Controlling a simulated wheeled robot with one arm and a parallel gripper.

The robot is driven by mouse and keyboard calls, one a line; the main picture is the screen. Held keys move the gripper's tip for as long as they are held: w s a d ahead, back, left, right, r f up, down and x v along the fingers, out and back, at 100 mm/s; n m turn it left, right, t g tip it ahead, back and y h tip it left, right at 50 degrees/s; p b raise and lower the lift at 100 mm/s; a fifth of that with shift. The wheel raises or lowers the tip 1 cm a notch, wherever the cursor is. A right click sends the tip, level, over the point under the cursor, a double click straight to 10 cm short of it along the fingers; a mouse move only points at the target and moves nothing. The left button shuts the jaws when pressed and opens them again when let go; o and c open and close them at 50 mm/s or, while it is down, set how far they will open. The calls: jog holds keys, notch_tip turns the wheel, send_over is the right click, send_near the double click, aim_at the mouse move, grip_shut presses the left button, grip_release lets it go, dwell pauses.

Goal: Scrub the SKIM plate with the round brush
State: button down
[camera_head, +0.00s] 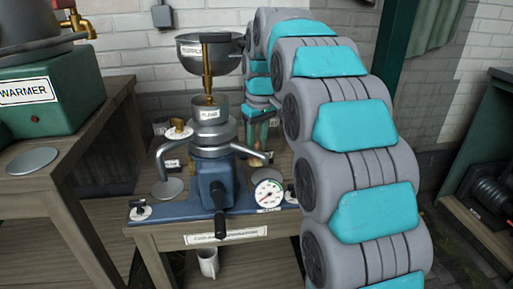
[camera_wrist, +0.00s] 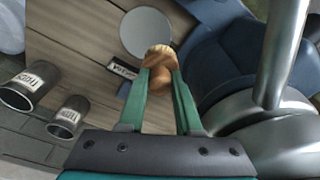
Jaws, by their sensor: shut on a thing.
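My gripper (camera_wrist: 160,85) has its green fingers shut on the round brush (camera_wrist: 158,59), which shows as a rounded brown wooden top between the fingertips. In the wrist view a pale grey round plate (camera_wrist: 147,32) lies on the wooden bench just beyond the brush. A small label (camera_wrist: 122,70) beside it seems to read SKIM. I cannot tell whether the brush touches the plate. Another grey plate (camera_head: 167,189) lies left of the separator in that view.
The separator (camera_head: 212,165) with its blue base and metal spouts stands close to my gripper. A gauge (camera_head: 268,193) sits at its front right. Two labelled metal cups (camera_wrist: 30,90) (camera_wrist: 68,115) stand left in the wrist view. A green WARMER box (camera_head: 38,105) is on the left bench.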

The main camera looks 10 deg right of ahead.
jog(key=shift+r, duration=0.95)
